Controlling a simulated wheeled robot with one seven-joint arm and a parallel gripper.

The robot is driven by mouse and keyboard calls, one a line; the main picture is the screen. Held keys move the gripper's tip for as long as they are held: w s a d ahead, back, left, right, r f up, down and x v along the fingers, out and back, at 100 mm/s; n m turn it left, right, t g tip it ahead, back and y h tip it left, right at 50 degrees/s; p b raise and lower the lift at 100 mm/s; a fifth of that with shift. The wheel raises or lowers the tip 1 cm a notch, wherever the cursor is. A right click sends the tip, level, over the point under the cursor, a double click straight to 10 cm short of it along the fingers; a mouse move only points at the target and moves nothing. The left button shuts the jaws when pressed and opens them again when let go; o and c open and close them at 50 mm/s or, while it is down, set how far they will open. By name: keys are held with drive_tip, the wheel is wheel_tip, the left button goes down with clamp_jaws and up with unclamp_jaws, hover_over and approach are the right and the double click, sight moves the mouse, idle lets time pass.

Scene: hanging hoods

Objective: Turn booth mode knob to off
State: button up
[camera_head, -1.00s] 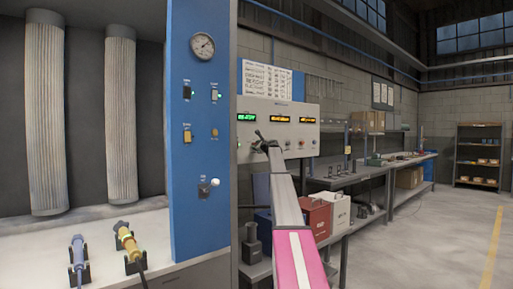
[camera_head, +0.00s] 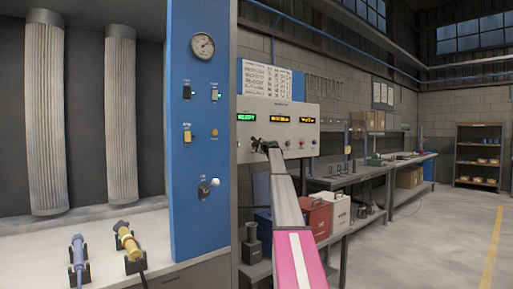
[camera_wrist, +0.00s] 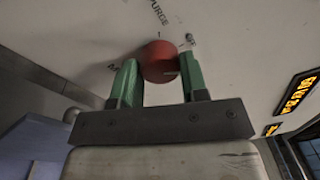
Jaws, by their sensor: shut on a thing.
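The knob (camera_wrist: 160,62) is round and red in the wrist view, on a pale panel with printed labels around it. "PURGE" is legible above it; the other labels are too small or partly hidden. My gripper (camera_wrist: 160,72) has its two green fingers on either side of the knob, shut on it. In the head view my gripper (camera_head: 257,144) is at the left part of the light control panel (camera_head: 290,121), below a green display (camera_head: 246,118). The knob itself is hidden there by my gripper.
Two amber displays and other small knobs sit on the panel to the right. A blue panel (camera_head: 200,120) with a gauge and switches stands close on the left. A workbench (camera_head: 370,176) with boxes runs behind my arm. Open floor lies to the right.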

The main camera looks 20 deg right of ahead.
drive_tip(key=n, duration=0.6)
drive_tip(key=shift+y, duration=0.4)
drive_tip(key=shift+n, duration=0.3)
drive_tip(key=o, duration=0.9)
drive_tip(key=v, duration=1.1)
drive_tip(key=shift+f, duration=0.2)
